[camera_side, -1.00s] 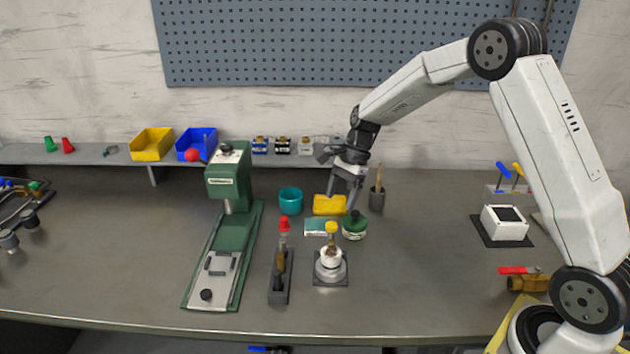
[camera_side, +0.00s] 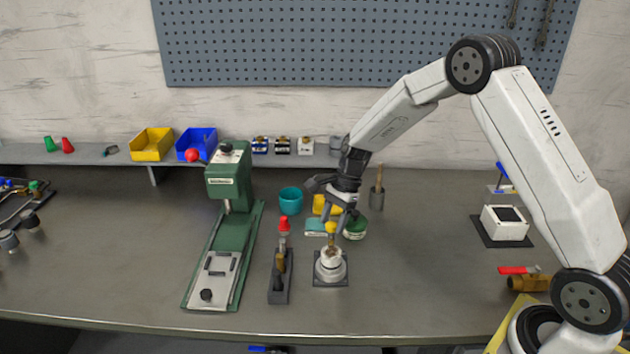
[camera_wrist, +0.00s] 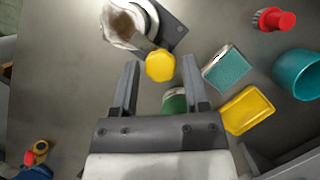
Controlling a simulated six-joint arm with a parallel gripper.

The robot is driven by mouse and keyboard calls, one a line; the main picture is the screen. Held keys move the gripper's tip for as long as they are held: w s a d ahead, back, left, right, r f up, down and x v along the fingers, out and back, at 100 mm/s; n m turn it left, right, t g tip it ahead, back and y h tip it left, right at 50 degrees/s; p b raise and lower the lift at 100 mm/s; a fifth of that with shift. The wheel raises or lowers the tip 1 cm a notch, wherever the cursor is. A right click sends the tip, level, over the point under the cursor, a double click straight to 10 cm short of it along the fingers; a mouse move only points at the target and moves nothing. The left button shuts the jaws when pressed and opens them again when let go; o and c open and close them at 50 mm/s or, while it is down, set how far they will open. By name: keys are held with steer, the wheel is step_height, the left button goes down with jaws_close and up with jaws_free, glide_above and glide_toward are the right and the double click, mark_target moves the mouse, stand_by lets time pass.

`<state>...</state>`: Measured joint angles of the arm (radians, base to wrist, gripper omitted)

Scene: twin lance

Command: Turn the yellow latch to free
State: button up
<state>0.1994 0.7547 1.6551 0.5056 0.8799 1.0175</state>
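The yellow latch (camera_side: 331,228) is a rounded yellow knob on an arm from a white and metal round fixture (camera_side: 330,266), which stands on a dark square plate. In the wrist view the yellow knob (camera_wrist: 160,65) lies between the tips of my two fingers, with a visible gap on each side. My gripper (camera_side: 336,221) is open, points down and is just above and around the knob in the side view. Whether a finger touches the knob cannot be told. The fixture (camera_wrist: 132,22) is at the top of the wrist view, partly cut off.
Behind the latch are a teal and white sponge (camera_side: 315,227), a green tin (camera_side: 355,228), a yellow block (camera_side: 321,206) and a teal cup (camera_side: 290,201). A red-topped toggle clamp (camera_side: 281,275) and a green press (camera_side: 232,205) stand left.

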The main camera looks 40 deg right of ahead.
jaws_close()
steer(key=shift+n, duration=0.4)
steer(key=n+g, duration=0.1)
steer(key=n, duration=0.2)
steer(key=shift+w+n+g, duration=0.15)
steer(key=shift+n+g, duration=0.15)
steer(key=shift+g, duration=0.1)
steer(key=n+g+h, duration=0.1)
steer(key=n, duration=0.3)
steer(key=shift+w+a+n, duration=0.1)
steer(key=shift+n, duration=0.2)
steer(key=n, duration=0.2)
steer(key=n+g+h, duration=0.1)
steer(key=n, duration=0.1)
steer(key=shift+a+h, duration=0.1)
steer(key=shift+h, duration=0.2)
steer(key=n+h, duration=0.1)
steer(key=n, duration=0.4)
steer(key=shift+a+g+h, duration=0.1)
steer(key=shift+g+h, duration=0.3)
steer(key=shift+o, duration=2)
jaws_free()
